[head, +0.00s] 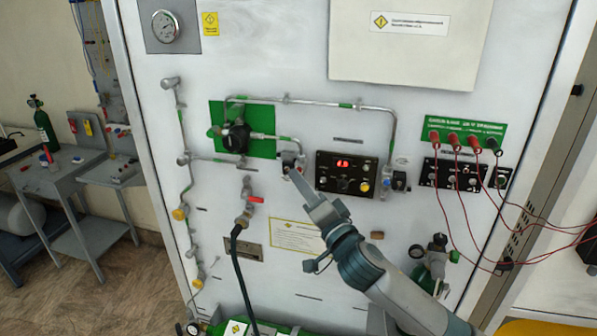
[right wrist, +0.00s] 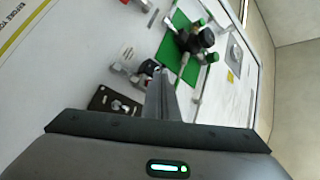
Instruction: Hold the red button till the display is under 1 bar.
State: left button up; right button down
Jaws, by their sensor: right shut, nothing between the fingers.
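The red-digit display (head: 343,163) sits in a black control panel (head: 325,183) at the middle of the white board; its digits are too small to read surely. A small dark valve block (head: 288,158) is on the pipe just left of the panel. My right gripper (head: 293,174) is shut and empty, its fingertips at the lower edge of this block. In the right wrist view, the shut fingers (right wrist: 161,76) point at the block's area. I cannot make out the red button clearly; the fingertips may cover it. I cannot tell whether they touch. My left gripper is not in view.
A black regulator (head: 236,138) on a green plate is up and left of the fingertips, with thin pipes around it. A red-handled valve (head: 256,200) with a black hose is lower left. Red cables (head: 478,190) hang at the right. A yellow knob (head: 364,186) is on the panel.

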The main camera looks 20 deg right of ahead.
jog(key=shift+w+d, duration=0.25)
jog(key=shift+w, duration=0.1)
dwell(1.8)
jog(key=shift+s, duration=0.1)
dwell(4.8)
jog(key=shift+s+a, duration=0.45)
jog(key=shift+s, duration=0.15)
jog(key=shift+a, duration=0.1)
